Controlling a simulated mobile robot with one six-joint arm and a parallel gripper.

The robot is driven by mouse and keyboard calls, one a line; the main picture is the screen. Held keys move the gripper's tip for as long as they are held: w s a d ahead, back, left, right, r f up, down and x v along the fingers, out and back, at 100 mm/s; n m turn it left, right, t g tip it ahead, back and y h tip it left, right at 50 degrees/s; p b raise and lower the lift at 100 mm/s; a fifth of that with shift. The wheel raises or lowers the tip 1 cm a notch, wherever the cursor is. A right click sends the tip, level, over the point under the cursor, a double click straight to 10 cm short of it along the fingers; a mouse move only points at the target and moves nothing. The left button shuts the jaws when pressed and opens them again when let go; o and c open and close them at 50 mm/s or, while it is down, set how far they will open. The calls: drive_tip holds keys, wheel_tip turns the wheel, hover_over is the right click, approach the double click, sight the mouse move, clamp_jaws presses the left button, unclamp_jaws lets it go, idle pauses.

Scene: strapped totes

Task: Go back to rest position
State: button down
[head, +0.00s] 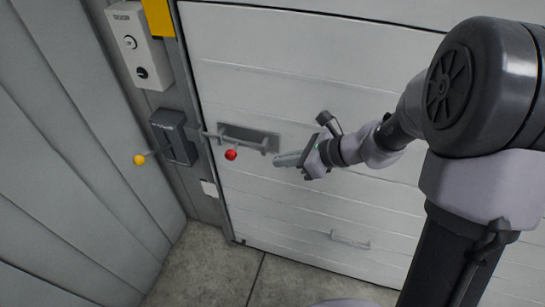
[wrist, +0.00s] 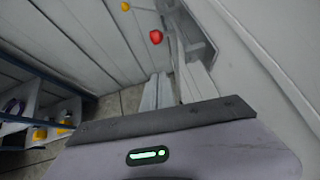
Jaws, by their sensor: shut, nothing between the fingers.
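My gripper (head: 280,160) is shut and empty. In the head view it points left, beside a red ball knob (head: 231,154) on a latch bar (head: 238,138) mounted on a white sectional door (head: 300,90). A gap shows between the fingertips and the red knob. In the wrist view the two fingers (wrist: 166,88) reach up toward the red knob (wrist: 156,37), with the yellow knob (wrist: 125,6) farther off.
A dark box (head: 174,137) with a yellow-knobbed lever (head: 140,160) and a grey control box (head: 138,45) are on the door frame. A lower door handle (head: 350,241) is below. The wrist view shows a shelf (wrist: 40,110) at left. Concrete floor (head: 205,265) is clear.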

idle(0.4)
drive_tip(key=s+d+r+n+h, duration=0.2)
drive_tip(key=s+r+n, duration=0.4)
drive_tip(key=s+n, duration=0.3)
drive_tip(key=s+d+r+n+h, duration=0.3)
drive_tip(key=s+r+n+h, duration=0.2)
drive_tip(key=s+n, duration=0.5)
drive_tip(key=s+r, duration=0.1)
drive_tip(key=s, duration=0.2)
drive_tip(key=shift+d+r+t, duration=0.2)
drive_tip(key=shift+d+t, duration=0.15)
drive_tip(key=shift+t, duration=0.05)
